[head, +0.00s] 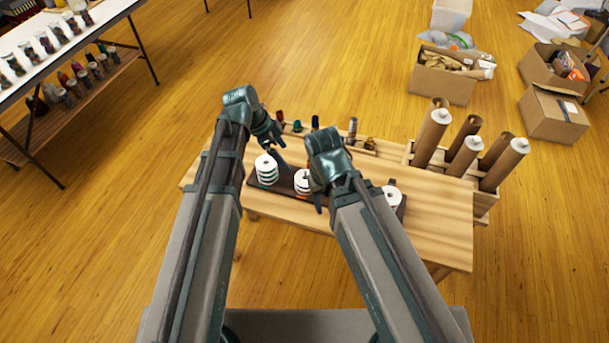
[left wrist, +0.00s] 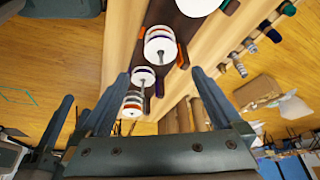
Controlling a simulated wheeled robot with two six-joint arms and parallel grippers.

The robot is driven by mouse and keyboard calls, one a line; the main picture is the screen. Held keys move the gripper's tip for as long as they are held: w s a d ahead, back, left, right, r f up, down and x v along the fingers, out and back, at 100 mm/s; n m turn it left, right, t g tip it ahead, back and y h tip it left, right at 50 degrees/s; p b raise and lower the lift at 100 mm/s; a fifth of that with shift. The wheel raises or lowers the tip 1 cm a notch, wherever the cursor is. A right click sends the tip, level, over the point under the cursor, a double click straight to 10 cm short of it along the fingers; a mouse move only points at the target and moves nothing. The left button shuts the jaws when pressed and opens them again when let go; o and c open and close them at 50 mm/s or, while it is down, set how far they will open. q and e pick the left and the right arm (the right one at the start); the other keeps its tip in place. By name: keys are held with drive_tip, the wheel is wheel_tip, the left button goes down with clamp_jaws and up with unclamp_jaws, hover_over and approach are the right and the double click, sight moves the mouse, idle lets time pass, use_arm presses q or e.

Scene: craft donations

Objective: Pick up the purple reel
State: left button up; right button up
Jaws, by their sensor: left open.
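Stacks of white-rimmed reels stand on a dark board on the wooden table: a left stack (head: 267,170), a middle stack (head: 303,182) and a right one (head: 391,197). A small purple patch (left wrist: 160,87) shows beside a stack in the left wrist view; I cannot tell whether it is the purple reel. My left gripper (head: 272,135) is open and empty, above the table behind the left stack. In the left wrist view its fingers (left wrist: 162,97) are spread apart. My right gripper (head: 319,193) is over the board beside the middle stack, partly hiding it; its jaw opening is unclear.
A wooden rack (head: 362,149) with small coloured items runs along the table's back. A crate of cardboard tubes (head: 466,155) stands at the table's right end. The table's right front (head: 445,240) is clear.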

use_arm(q)
drive_tip(key=b, duration=0.8)
hover_over(304, 177)
drive_tip(key=a, duration=0.3)
wheel_tip(304, 177, down, 8)
drive_tip(key=b+x, duration=0.4)
drive_tip(key=x, duration=0.1)
drive_tip(key=shift+s+d, duration=0.15)
drive_tip(key=shift+d, duration=0.15)
drive_tip(key=c, duration=1.1)
